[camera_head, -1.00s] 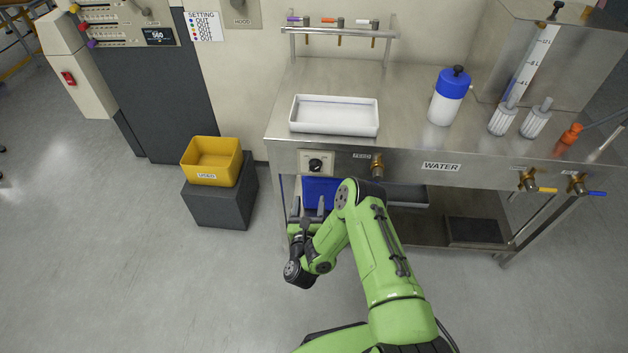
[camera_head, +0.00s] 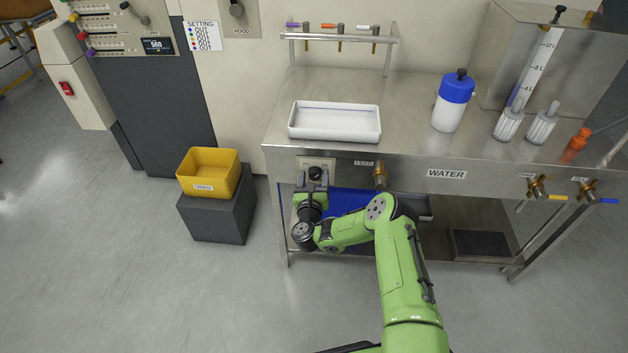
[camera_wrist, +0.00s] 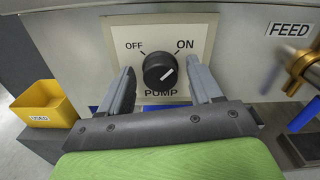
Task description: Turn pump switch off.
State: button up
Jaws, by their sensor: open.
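The pump switch is a black round knob (camera_wrist: 160,71) on a pale plate (camera_wrist: 190,30) marked OFF, ON and PUMP in the wrist view. Its white pointer line aims up and right, toward ON. In the head view the knob (camera_head: 316,173) shows on the bench's front panel, just above my gripper. My gripper (camera_wrist: 162,88) is open, with one finger on the left and one on the right of the knob in the wrist picture. I cannot tell whether either finger touches it. My gripper (camera_head: 312,182) is partly hidden by my wrist in the head view.
A brass FEED valve (camera_head: 379,176) is right of the plate, near my arm. A blue bin (camera_head: 352,201) sits on the shelf below. A yellow bin (camera_head: 208,173) stands on a dark block at left. A white tray (camera_head: 334,123) lies on the bench above.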

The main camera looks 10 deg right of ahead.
jog(key=c, duration=1)
jog(key=shift+c, duration=0.2)
jog(key=n+p, duration=0.1)
jog(key=n, duration=0.3)
jog(key=shift+a+n, duration=0.1)
jog(key=shift+n, duration=0.3)
jog(key=n+p, duration=0.1)
jog(key=n, duration=0.3)
jog(key=shift+n, duration=0.3)
jog(key=n+p, duration=0.1)
jog(key=n, duration=0.3)
jog(key=shift+a+f, duration=0.1)
jog(key=shift+f, duration=0.05)
jog(key=shift+f+n+p, duration=0.1)
jog(key=shift+n+p, duration=0.65)
jog(key=shift+n, duration=1.45)
